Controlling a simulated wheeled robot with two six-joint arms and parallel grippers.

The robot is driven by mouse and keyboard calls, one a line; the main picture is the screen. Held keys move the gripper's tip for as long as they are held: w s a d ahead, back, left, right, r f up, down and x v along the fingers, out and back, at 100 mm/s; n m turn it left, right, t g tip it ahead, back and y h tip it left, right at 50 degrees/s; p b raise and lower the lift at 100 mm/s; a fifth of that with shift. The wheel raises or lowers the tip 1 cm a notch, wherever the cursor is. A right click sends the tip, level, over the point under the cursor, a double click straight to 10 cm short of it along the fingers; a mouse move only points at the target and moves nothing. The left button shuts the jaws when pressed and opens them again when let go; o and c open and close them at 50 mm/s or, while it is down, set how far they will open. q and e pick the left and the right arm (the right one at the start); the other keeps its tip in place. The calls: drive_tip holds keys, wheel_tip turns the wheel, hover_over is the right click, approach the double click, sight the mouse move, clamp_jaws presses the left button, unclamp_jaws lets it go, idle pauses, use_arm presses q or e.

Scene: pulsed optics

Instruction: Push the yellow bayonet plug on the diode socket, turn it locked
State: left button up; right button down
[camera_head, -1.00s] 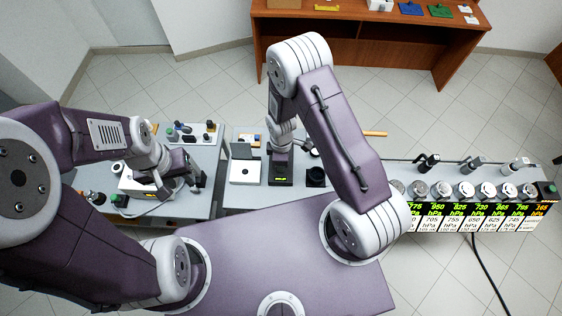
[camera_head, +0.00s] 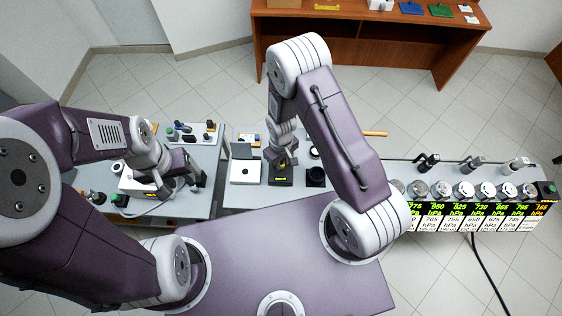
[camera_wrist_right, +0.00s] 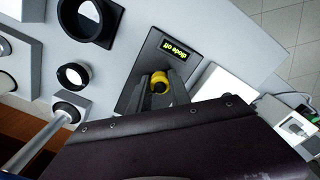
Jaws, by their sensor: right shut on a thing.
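The yellow bayonet plug (camera_wrist_right: 159,83) is between the fingertips of my right gripper (camera_wrist_right: 160,86) in the right wrist view, and the gripper is shut on it. The plug is at the black diode box (camera_wrist_right: 139,88), whose lit label (camera_wrist_right: 174,49) reads "diode off". Whether the plug is seated in the socket is hidden by the fingers. In the head view my right gripper (camera_head: 281,160) is over the black box (camera_head: 281,180). My left gripper (camera_head: 178,187) is beside a white device at the left; its jaws are too small to judge.
A row of round-topped units with hPa labels (camera_head: 465,210) stands at the right.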

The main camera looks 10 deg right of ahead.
drive_tip(key=shift+w+r, duration=0.1)
drive_tip(key=m, duration=0.5)
drive_tip(key=c, duration=1.3)
unclamp_jaws()
drive_tip(key=shift+o, duration=0.9)
wheel_tip(320, 180, up, 9)
drive_tip(key=shift+r+b, duration=0.1)
drive_tip(key=shift+b, duration=0.4)
wheel_tip(320, 180, up, 4)
drive_tip(key=p, duration=0.3)
drive_tip(key=shift+p, duration=0.4)
